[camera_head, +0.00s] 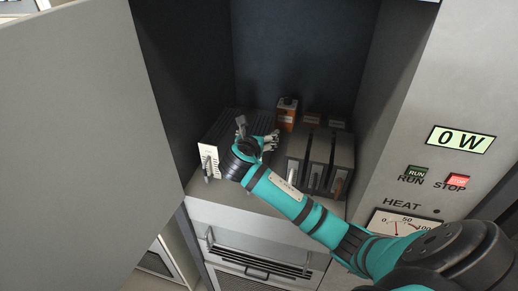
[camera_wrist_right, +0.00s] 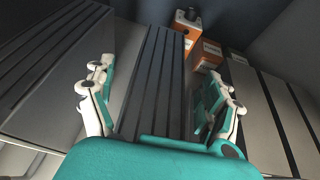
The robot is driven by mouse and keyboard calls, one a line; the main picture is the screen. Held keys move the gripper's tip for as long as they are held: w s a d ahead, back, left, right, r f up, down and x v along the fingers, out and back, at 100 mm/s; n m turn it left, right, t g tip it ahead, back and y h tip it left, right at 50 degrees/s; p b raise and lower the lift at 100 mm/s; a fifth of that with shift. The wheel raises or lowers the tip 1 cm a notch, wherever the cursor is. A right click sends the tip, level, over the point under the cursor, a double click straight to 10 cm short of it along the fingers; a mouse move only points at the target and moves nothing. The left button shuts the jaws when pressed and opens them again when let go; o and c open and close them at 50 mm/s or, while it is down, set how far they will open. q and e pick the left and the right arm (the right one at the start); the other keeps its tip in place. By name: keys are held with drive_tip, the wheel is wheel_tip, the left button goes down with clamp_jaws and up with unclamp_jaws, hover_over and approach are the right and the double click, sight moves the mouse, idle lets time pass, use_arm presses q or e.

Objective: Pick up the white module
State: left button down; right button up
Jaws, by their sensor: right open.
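The white module (camera_head: 208,160) stands at the left of the open cabinet bay. Another ribbed block (camera_wrist_right: 50,60) lies left of the fingers. White panels are not visible there, so I cannot tell which block is the white module. My left gripper is not in view.
Dark grey modules (camera_head: 319,160) stand to the right, with orange-brown boxes (camera_head: 287,114) behind. A large grey door (camera_head: 80,130) stands open at left. A control panel with RUN and STOP buttons (camera_head: 457,181) is at right.

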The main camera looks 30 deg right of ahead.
drive_tip(key=c, duration=1.7)
drive_tip(key=shift+r, duration=0.15)
clamp_jaws()
drive_tip(key=shift+r, duration=0.1)
